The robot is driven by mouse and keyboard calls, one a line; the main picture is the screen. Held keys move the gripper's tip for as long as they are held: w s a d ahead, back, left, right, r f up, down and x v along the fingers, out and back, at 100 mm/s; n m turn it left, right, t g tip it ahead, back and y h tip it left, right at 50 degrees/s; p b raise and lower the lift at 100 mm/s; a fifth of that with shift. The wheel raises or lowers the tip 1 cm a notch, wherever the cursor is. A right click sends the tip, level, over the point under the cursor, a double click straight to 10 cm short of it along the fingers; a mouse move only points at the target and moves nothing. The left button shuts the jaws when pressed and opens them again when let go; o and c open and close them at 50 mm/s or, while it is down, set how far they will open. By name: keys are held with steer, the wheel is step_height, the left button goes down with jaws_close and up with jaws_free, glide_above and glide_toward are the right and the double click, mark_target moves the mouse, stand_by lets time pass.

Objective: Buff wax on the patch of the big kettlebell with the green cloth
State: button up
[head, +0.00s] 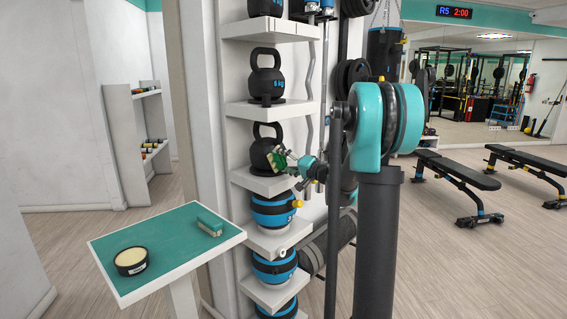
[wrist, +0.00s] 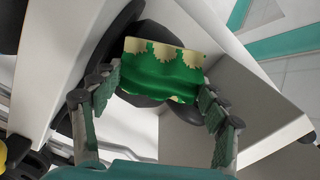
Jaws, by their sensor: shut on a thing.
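My gripper (head: 287,163) is shut on the green cloth (head: 277,158), in front of a black kettlebell (head: 259,150) on a middle shelf of the white rack. In the wrist view the cloth (wrist: 160,85) spans between my two fingers (wrist: 157,100), green with pale yellow scalloped areas along its upper and lower edges. The dark kettlebell (wrist: 118,40) is behind the cloth, which hides much of it. I cannot tell whether the cloth touches it, and I see no patch on it. Another black kettlebell (head: 266,75) stands one shelf higher. A round tin of pale wax (head: 131,261) stands open on the side table.
The side table (head: 165,240) has a green top and holds a green block (head: 209,226). Blue and black balls (head: 274,210) sit on lower shelves (head: 248,182). Benches (head: 455,175) stand farther off; floor between is clear.

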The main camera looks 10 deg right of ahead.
mark_target(287, 165)
steer(key=shift+w+a, duration=0.2)
steer(key=shift+w, duration=0.05)
steer(key=shift+d, duration=0.1)
steer(key=shift+w+d, duration=1)
steer(key=shift+d, duration=0.25)
steer(key=shift+c, duration=0.5)
steer(key=shift+w+d, duration=1.1)
steer(key=shift+o, duration=0.2)
steer(key=shift+a, duration=0.1)
steer(key=shift+s+a, duration=1.05)
steer(key=shift+a, duration=0.2)
steer(key=shift+s+a, duration=1.05)
steer(key=shift+a, duration=0.15)
steer(key=shift+c, duration=0.6)
steer(key=shift+s+d, duration=0.1)
